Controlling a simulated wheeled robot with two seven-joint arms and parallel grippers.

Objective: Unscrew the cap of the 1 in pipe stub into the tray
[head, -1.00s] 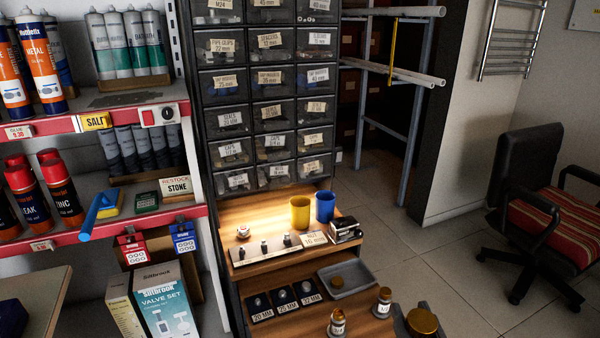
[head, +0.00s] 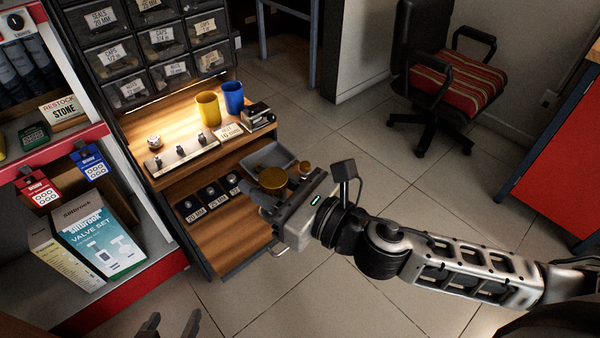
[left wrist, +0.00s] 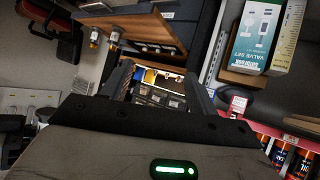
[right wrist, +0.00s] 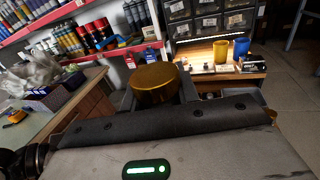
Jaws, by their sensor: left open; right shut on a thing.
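My right gripper (head: 272,197) is shut on a large brass cap (head: 272,180), held at the front of the wooden pull-out shelf (head: 232,228). In the right wrist view the cap (right wrist: 155,84) sits between the fingers. Whether a pipe stub is under it is hidden. The grey tray (head: 280,150) lies just behind the held cap, partly covered by it. A smaller brass-capped stub (head: 305,169) shows right of the held cap. My left gripper (head: 170,325) is open and empty, low at the bottom left.
Labelled dark blocks (head: 214,194) lie left of the tray. A yellow cup (head: 208,108) and a blue cup (head: 232,97) stand on the upper ledge. A valve set box (head: 98,240) stands at left. The floor (head: 400,200) is open to the right.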

